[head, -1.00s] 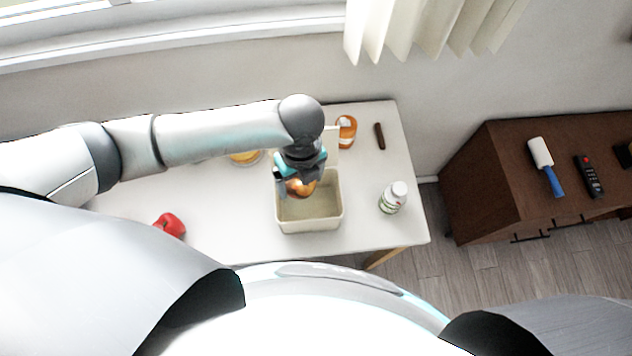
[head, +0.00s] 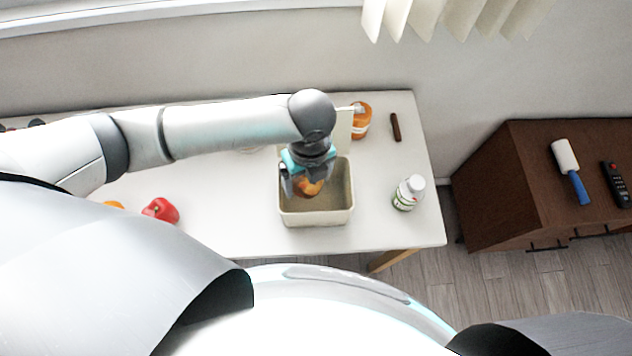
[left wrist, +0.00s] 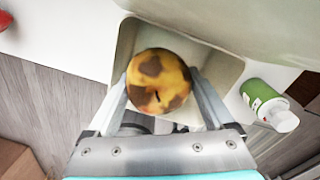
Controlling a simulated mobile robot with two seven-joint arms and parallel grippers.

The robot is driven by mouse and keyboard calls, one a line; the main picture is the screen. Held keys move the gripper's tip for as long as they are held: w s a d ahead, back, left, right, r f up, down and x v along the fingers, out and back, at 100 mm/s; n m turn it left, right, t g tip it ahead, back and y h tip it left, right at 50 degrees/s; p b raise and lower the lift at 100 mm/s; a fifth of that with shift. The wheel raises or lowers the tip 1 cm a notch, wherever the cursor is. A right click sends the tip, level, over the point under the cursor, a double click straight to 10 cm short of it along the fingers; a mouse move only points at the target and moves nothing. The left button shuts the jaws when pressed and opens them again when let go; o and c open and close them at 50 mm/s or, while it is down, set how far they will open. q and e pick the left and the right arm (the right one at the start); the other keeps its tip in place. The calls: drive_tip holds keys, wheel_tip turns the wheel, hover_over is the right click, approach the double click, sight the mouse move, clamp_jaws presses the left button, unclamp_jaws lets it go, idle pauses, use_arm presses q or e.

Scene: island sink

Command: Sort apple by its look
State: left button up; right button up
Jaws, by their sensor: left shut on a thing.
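A yellow-orange apple with brown blotches (left wrist: 158,82) is between the fingers of my left gripper (head: 306,186), which is shut on it. In the head view the apple (head: 311,187) shows partly below the gripper, at the left part of an open beige bin (head: 317,218). The bin's wall also shows around the apple in the left wrist view (left wrist: 122,48). I cannot tell whether the apple touches the bin floor. A shiny red fruit or pepper (head: 161,210) lies on the white table left of the bin. My right gripper is not in view.
An orange-labelled jar (head: 361,121) and a dark brown bar (head: 395,127) are at the table's back right. A white and green bottle (head: 409,192) stands right of the bin. An orange item (head: 114,205) is partly hidden at left. A brown cabinet (head: 500,200) stands right of the table.

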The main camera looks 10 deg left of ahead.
use_arm(q)
drive_tip(key=o, duration=1.3)
drive_tip(key=shift+c, duration=0.2)
drive_tip(key=shift+r, duration=0.1)
wheel_tip(320, 180, up, 15)
drive_tip(key=p, duration=0.2)
drive_tip(key=shift+w+d, duration=0.25)
drive_tip(key=shift+d, duration=0.05)
